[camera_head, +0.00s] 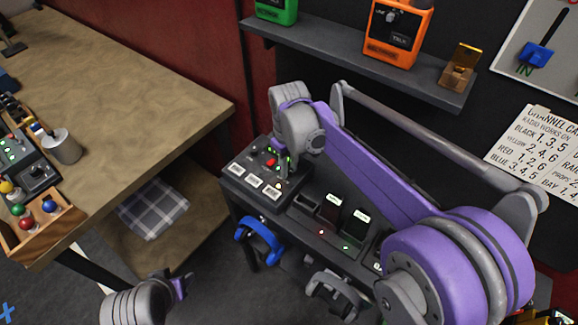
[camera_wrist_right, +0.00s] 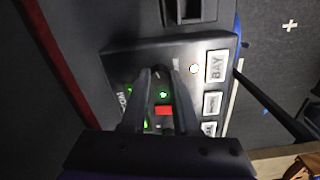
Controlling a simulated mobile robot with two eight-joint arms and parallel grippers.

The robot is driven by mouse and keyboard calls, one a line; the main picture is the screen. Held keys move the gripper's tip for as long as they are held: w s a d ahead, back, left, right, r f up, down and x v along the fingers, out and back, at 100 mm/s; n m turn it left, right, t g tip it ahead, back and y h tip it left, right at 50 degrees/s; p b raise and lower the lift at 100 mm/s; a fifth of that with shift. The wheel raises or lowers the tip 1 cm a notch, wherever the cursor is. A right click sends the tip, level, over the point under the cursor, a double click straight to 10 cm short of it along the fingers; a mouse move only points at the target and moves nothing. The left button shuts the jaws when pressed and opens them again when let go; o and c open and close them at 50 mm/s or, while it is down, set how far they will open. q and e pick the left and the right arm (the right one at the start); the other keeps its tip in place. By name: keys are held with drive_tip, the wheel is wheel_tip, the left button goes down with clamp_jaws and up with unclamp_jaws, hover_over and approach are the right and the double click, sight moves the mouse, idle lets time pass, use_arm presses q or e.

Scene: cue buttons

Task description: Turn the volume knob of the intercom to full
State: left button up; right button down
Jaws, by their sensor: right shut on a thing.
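The intercom (camera_head: 262,186) is a dark box with white labelled buttons, a red button and green lights, at the left end of the dark counter. In the right wrist view my right gripper (camera_wrist_right: 155,76) is shut on the dark volume knob (camera_wrist_right: 158,73), which is mostly hidden between the fingers. The knob's setting is unclear. My left gripper (camera_head: 180,285) is low at the left, apart from the intercom; its opening is unclear.
Radios (camera_head: 356,228) sit right of the intercom. A blue headset (camera_head: 260,238) hangs in front. A wooden table (camera_head: 120,80) stands left.

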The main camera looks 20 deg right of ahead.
sight(289, 171)
drive_tip(key=m, duration=0.4)
drive_tip(key=shift+m, duration=0.3)
drive_tip(key=m, duration=0.4)
drive_tip(key=shift+m, duration=0.4)
drive_tip(key=c, duration=0.7)
unclamp_jaws()
drive_tip(key=shift+o, duration=0.2)
drive_tip(key=shift+r, duration=0.1)
wheel_tip(289, 171, up, 11)
drive_tip(key=shift+f, duration=0.25)
